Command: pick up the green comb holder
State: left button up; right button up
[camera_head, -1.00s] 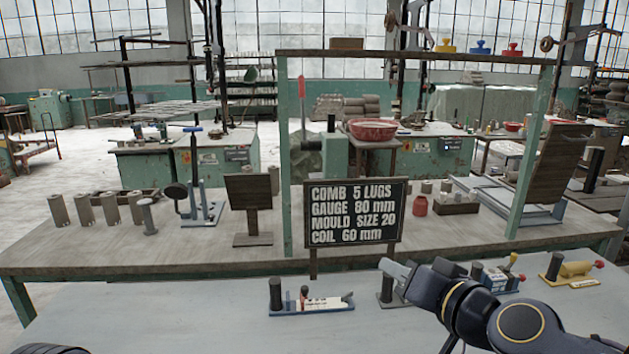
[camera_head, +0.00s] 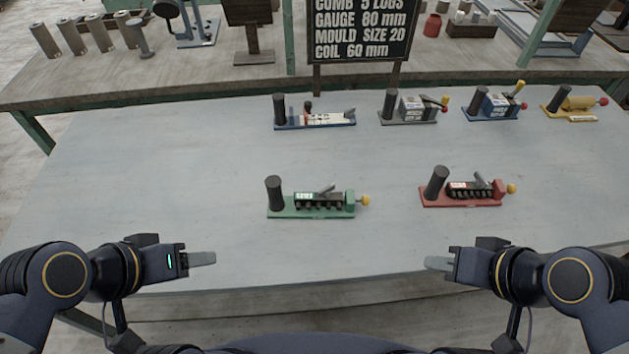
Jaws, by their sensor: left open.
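The green comb holder (camera_head: 312,209) stands on the grey table in the middle of the view. It has a green base, a black upright post at its left end, a dark toothed block with a white label, and a yellow knob at its right end. My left gripper (camera_head: 203,259) is open and empty, below and left of the holder and apart from it. My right gripper (camera_head: 438,262) is below and right of the holder, pointing left. Its fingers overlap in this view, so its opening cannot be told. Nothing shows in it.
A similar red holder (camera_head: 462,191) stands to the right. Blue-based (camera_head: 315,119), grey (camera_head: 409,108), blue (camera_head: 495,104) and yellow (camera_head: 575,105) devices line the table's back. A dark sign (camera_head: 362,35) stands behind them. The table (camera_head: 150,165) is clear at left.

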aim_at(301, 206)
jog(key=l+u, duration=0.25)
jog(key=l, duration=0.25)
jog(key=k+l+u, duration=0.2)
jog(key=l, duration=0.3)
jog(key=l+u, duration=0.25)
jog(key=l, duration=0.25)
